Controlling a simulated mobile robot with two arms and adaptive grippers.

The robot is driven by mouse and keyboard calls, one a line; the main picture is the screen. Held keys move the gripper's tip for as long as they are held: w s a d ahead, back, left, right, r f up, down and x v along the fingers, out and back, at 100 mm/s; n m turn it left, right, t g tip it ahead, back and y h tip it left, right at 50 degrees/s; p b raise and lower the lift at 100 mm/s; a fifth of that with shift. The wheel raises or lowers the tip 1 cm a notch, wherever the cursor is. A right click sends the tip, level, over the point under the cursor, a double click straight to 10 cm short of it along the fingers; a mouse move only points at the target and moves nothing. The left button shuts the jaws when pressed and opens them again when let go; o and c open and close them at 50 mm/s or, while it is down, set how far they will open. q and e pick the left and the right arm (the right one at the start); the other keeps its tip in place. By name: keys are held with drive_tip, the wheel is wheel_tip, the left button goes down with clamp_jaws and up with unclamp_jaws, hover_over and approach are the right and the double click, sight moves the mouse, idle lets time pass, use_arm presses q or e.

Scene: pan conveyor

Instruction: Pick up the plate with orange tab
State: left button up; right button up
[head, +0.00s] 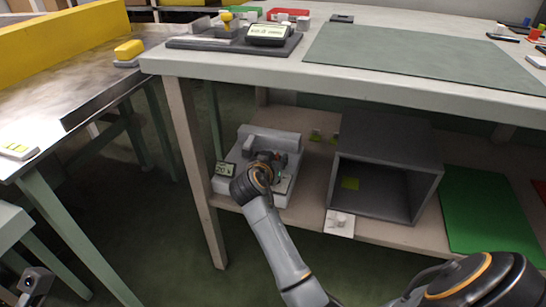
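I cannot make out a plate with an orange tab for certain. My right gripper (272,158) reaches over a grey device (285,139) with a small display, on the lower shelf at the centre. The gripper is small and dark here, and my own wrist covers part of the device. I cannot tell whether its fingers are open or shut, or whether anything is between them. A small reddish-orange patch shows beside the fingers, too small to identify. A grey part at the bottom left corner may belong to my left arm; no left fingers can be made out.
A grey open-fronted box (385,130) stands right of the device, with a small white plate-like piece (340,223) at its front. A green mat (485,215) lies further right. The worktop (220,66) overhangs the shelf. A metal-topped table with a yellow wall (60,45) stands left.

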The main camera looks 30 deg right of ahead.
drive_tip(key=shift+a, duration=0.1)
clamp_jaws()
drive_tip(key=shift+r, duration=0.15)
